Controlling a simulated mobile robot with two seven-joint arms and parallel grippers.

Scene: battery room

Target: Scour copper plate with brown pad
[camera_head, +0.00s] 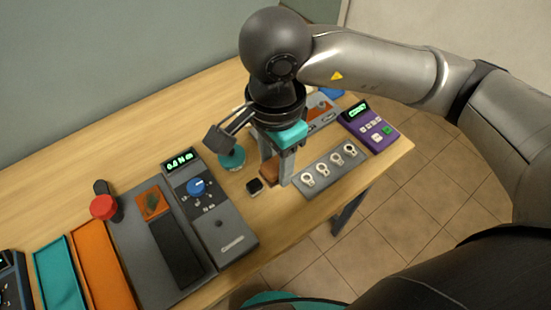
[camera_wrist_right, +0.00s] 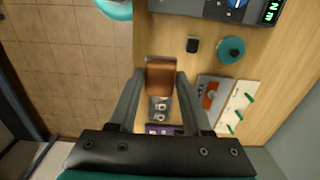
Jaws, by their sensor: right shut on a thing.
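The copper plate (camera_head: 150,203) is an orange-brown end with a dark stain, joined to a long black bar that lies on a grey mat at the left in the head view. My right gripper (camera_head: 276,178) is at the middle of the table, fingers pointing down. It is shut on the brown pad (camera_head: 268,174), with the pad between its fingertips. The wrist view shows the pad (camera_wrist_right: 160,78) clearly between both fingers. The pad is well to the right of the copper plate, apart from it. I cannot tell whether the pad touches the table. My left gripper is not in view.
A grey meter (camera_head: 232,228) stands between the copper plate and my gripper. A small black block (camera_head: 254,186) and a teal round object (camera_head: 231,159) are close by. A tray of ring terminals (camera_head: 330,171) and a purple device (camera_head: 369,127) lie to the right.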

